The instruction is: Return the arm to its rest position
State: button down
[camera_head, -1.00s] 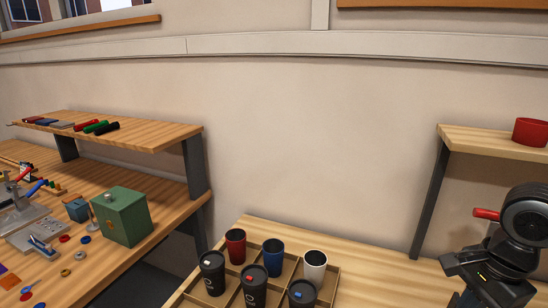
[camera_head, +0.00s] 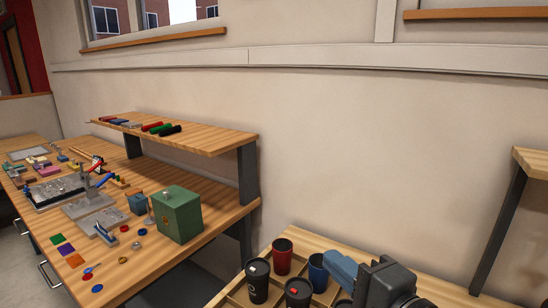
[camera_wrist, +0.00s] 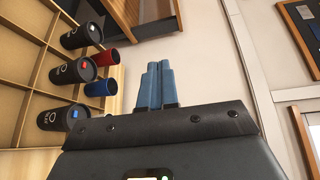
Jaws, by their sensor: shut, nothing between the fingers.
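My gripper (camera_head: 341,268) shows at the lower right of the head view, its blue fingers pointing left above the cup tray. In the wrist view its two blue fingers (camera_wrist: 155,86) are together with nothing between them. The rest of my arm is mostly out of the frame. The wooden divided tray (camera_head: 238,292) below holds black cups (camera_head: 257,281), a red cup (camera_head: 282,257) and a blue cup (camera_head: 317,273). My gripper hides part of the tray.
A workbench (camera_head: 150,262) at the left carries a green box (camera_head: 180,214), tools and small coloured pieces. A raised shelf (camera_head: 205,137) above it holds dark, green and red rolls. Another shelf (camera_head: 535,160) stands at the right edge. The wall between is bare.

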jog(key=s+d+f+n+h, duration=0.15)
jog(key=s+f+h, duration=0.35)
jog(key=s, duration=0.5)
jog(key=s+d+f+n+h, duration=0.1)
jog(key=s+d+f+h, duration=0.1)
jog(key=s+f, duration=0.65)
jog(key=s+d+r+n, duration=0.1)
jog(key=s+d+n, duration=0.3)
jog(key=s, duration=0.5)
jog(key=s+d+r+n, duration=0.1)
jog(key=s+d+n, duration=0.3)
jog(key=s+n, duration=0.3)
jog(key=s, duration=0.3)
jog(key=shift+r+h+b, duration=0.15)
jog(key=shift+h+b, duration=0.15)
jog(key=shift+b, duration=0.05)
jog(key=shift+d, duration=0.15)
